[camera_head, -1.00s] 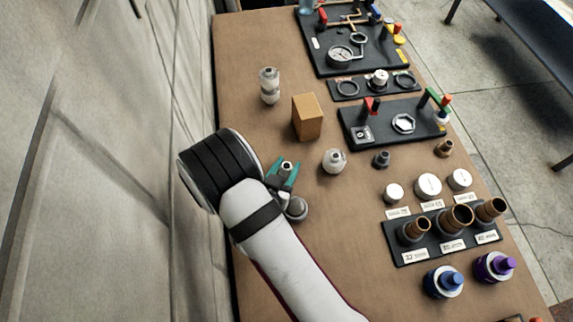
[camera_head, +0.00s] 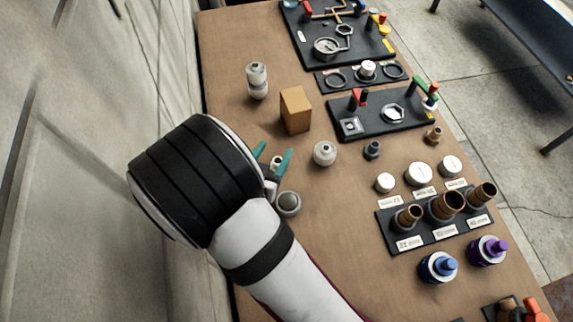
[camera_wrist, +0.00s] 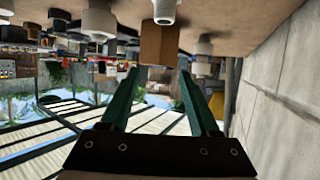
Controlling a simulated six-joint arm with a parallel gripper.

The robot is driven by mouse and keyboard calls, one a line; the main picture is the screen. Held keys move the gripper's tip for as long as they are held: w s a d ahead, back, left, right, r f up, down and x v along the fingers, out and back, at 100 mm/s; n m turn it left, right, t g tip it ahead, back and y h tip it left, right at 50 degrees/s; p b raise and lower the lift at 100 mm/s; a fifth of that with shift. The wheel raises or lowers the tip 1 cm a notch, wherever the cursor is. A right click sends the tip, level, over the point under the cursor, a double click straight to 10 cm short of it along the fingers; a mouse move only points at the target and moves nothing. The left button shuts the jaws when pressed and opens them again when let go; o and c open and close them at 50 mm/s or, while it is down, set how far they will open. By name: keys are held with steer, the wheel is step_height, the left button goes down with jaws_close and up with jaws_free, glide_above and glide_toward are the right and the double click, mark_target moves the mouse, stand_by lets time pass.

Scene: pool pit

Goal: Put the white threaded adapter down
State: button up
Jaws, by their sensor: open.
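A small white threaded adapter (camera_head: 276,162) stands on the brown table, seen between the teal fingers of my gripper (camera_head: 272,155) in the head view and partly hidden by them. In the wrist view, which is upside down, the white adapter (camera_wrist: 165,9) stands upright with its narrow grey end away from the tabletop. My gripper (camera_wrist: 160,85) is open there, with nothing between its fingers, and is apart from the adapter.
A tan box (camera_head: 295,111) stands beyond the adapter, with a white bottle-like fitting (camera_head: 257,80) to its left. A round white fitting (camera_head: 325,153) is to the right. A grey round fitting (camera_head: 288,203) stands close to my wrist. The wall runs along the left.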

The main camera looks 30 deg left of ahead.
steer(key=w+d+r+m+g+y, duration=0.1)
steer(key=w+d+r+m+g, duration=0.3)
steer(key=d+r+g, duration=0.3)
steer(key=s+d+r+m+g+h, duration=0.1)
steer(key=s+d+r+m+g, duration=0.1)
steer(key=s+d, duration=0.7)
steer(key=s+d+r+m+g+h, duration=0.1)
steer(key=s+d+r+m+g, duration=0.1)
steer(key=s+d, duration=0.6)
steer(key=d+r+g, duration=0.1)
steer(key=d+g, duration=0.1)
steer(key=d, duration=0.2)
steer(key=shift+s+d+r, duration=0.2)
steer(key=shift+s+r, duration=0.05)
steer(key=shift+s, duration=0.1)
